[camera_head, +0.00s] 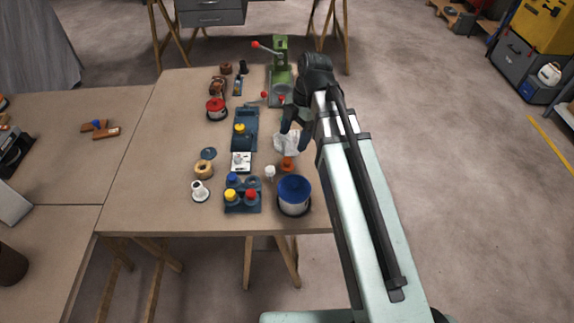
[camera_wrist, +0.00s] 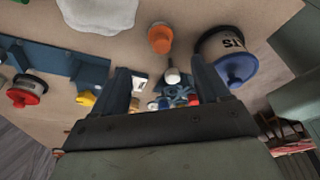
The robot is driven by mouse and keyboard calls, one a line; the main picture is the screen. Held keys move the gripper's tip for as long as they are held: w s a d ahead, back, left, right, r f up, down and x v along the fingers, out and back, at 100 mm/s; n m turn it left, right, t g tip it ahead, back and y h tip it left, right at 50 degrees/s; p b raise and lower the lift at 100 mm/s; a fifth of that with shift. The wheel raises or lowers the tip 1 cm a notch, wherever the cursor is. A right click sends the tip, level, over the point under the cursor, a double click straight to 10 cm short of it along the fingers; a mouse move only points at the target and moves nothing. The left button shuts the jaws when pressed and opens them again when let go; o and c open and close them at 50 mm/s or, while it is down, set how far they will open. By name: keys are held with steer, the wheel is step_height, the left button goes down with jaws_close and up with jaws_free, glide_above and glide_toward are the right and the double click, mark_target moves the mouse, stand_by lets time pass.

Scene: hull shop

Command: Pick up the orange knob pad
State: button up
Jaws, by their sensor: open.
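The orange knob pad (camera_head: 287,163) stands on the brown table, just in front of a crumpled white cloth in the head view. In the wrist view the knob pad (camera_wrist: 160,38) shows as a round orange top, beyond the fingertips and roughly centred between them. My gripper (camera_head: 293,138) is above the table by the white cloth, with its fingers pointing down. In the wrist view my gripper (camera_wrist: 160,68) is open, with nothing between its fingers. It appears apart from the knob pad.
A white cloth (camera_head: 286,146) lies just behind the knob pad. A blue-and-white pot (camera_head: 294,196) stands in front of it, and a small white knob (camera_head: 269,171) to its left. Dark blue trays (camera_head: 236,207) with coloured knobs stand further left. A green press (camera_head: 279,65) is behind.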

mark_target(287, 160)
steer(key=shift+x, duration=5.1)
steer(key=shift+c, duration=0.3)
steer(key=c, duration=1)
